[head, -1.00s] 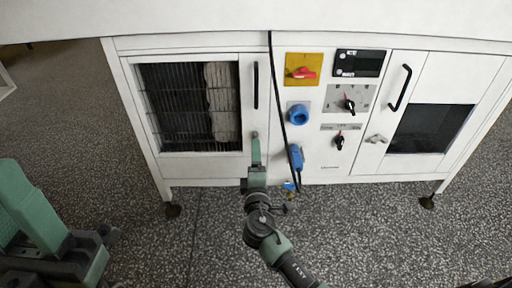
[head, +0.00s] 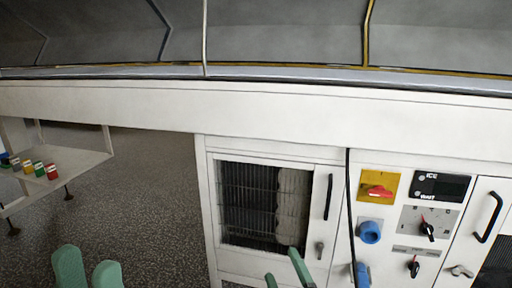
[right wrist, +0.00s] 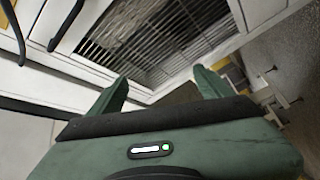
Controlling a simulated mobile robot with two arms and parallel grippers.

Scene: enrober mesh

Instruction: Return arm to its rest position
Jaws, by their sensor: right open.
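My right gripper (head: 284,267) is low in the head view, in front of the white cabinet (head: 265,148). Its green fingers are apart with nothing between them. In the right wrist view the gripper (right wrist: 160,88) also shows open and empty, with the cabinet's mesh panel (right wrist: 160,40) beyond its fingers. My left gripper (head: 88,268) stands at the bottom left of the head view over the floor. Its two green fingertips are apart and no object shows between them. The rest of both arms is below the head picture.
The cabinet front carries a black door handle (head: 328,197), a red switch on a yellow plate (head: 378,190), a blue socket (head: 370,232) and a hanging black cable (head: 348,210). A low white table (head: 75,165) with several small coloured blocks stands at the left. Speckled floor lies between.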

